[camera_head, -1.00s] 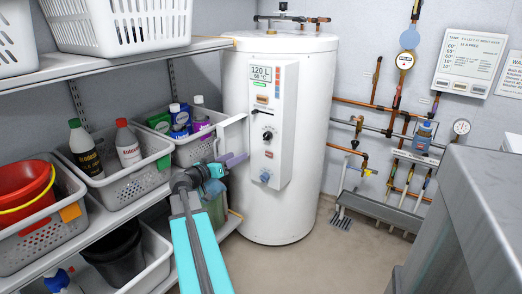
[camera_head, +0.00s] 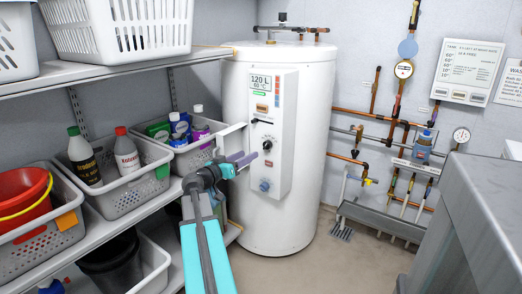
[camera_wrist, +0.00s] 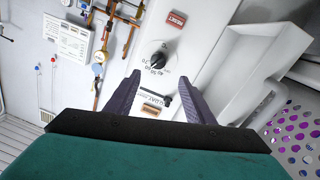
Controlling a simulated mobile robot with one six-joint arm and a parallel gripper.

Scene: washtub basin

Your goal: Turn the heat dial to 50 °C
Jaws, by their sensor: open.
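The heat dial (camera_head: 267,145) is a small black round knob on the white front panel of the water heater (camera_head: 310,170). In the wrist view the dial (camera_wrist: 157,57) shows a light pointer mark and printed numbers around it, partly too small to read. My gripper (camera_head: 250,157) is close to the panel, just left of the dial. In the wrist view its two purple fingers (camera_wrist: 160,88) are open and empty, with the dial beyond and between their tips, not touching. The heater's display (camera_head: 261,82) reads 120 L, with a temperature line below that is hard to read.
A blue knob (camera_head: 264,185) sits below the dial. A red reset button (camera_wrist: 176,20) is near the dial. A white flap-like part (camera_wrist: 255,75) sticks out beside the panel. Shelves with baskets (camera_head: 130,200) stand left; pipes (camera_head: 370,137) run right. A grey block (camera_head: 470,220) fills the right foreground.

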